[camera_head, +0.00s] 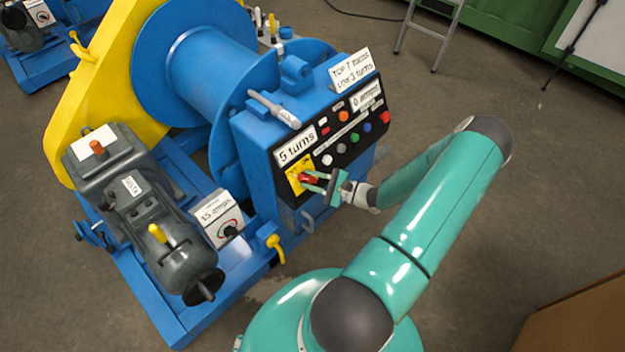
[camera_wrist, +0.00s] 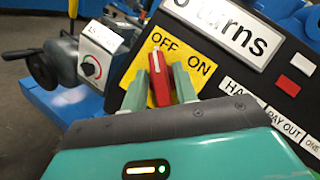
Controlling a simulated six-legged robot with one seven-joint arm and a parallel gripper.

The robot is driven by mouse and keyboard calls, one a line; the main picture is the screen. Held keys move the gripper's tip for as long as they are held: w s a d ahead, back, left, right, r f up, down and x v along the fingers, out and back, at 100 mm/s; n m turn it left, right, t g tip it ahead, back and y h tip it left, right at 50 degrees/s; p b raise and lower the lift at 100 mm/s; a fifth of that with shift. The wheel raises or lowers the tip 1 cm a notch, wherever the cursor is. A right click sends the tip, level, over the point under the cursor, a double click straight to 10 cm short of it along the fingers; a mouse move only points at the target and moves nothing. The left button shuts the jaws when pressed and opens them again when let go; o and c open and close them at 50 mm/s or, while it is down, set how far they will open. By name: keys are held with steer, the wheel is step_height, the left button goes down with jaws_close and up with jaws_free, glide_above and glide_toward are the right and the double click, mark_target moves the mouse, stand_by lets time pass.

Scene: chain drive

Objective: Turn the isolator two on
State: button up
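The isolator is a red handle (camera_wrist: 159,80) on a yellow plate (camera_wrist: 130,80) marked OFF and ON, low on the black panel's left end. The handle leans towards the OFF side in the wrist view. In the head view the red handle (camera_head: 309,178) and yellow plate (camera_head: 293,182) are partly covered by my gripper (camera_head: 318,181). In the wrist view my gripper (camera_wrist: 160,88) has one finger on each side of the handle. Small gaps show beside the handle near the fingertips, so the fingers look open around it. No label reading "two" is legible.
The black panel (camera_head: 352,140) beside the isolator carries several coloured buttons and white labels. A white dial box (camera_head: 217,217) stands left of the panel, near a grey motor (camera_head: 140,200). A yellow lever (camera_head: 275,246) sticks out below. Open floor lies to the right.

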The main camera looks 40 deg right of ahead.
jaws_close()
steer(key=shift+m, duration=0.5)
steer(key=m+t+h, duration=0.1)
steer(key=m, duration=0.1)
steer(key=m+t+h, duration=0.1)
steer(key=m, duration=0.1)
steer(key=shift+a+f+m+h, duration=0.1)
steer(key=shift+m+h, duration=0.3)
steer(key=m+h, duration=0.1)
steer(key=m, duration=0.1)
steer(key=m+t+h, duration=0.1)
steer(key=m+h, duration=0.1)
steer(key=m, duration=0.1)
steer(key=shift+a+t, duration=0.1)
steer(key=shift+t, duration=0.2)
steer(key=m+h, duration=0.3)
steer(key=m, duration=0.1)
steer(key=m+h, duration=0.2)
steer(key=m, duration=0.2)
steer(key=shift+s+a+g+h, duration=0.1)
steer(key=shift+g+h, duration=0.3)
steer(key=shift+m+g+h, duration=0.6)
steer(key=shift+m+h, duration=0.15)
steer(key=shift+m, duration=0.9)
steer(key=shift+m+g+h, duration=0.6)
steer(key=shift+m+h, duration=0.15)
steer(key=shift+m, duration=0.9)
steer(key=shift+o, duration=1.6)
jaws_free()
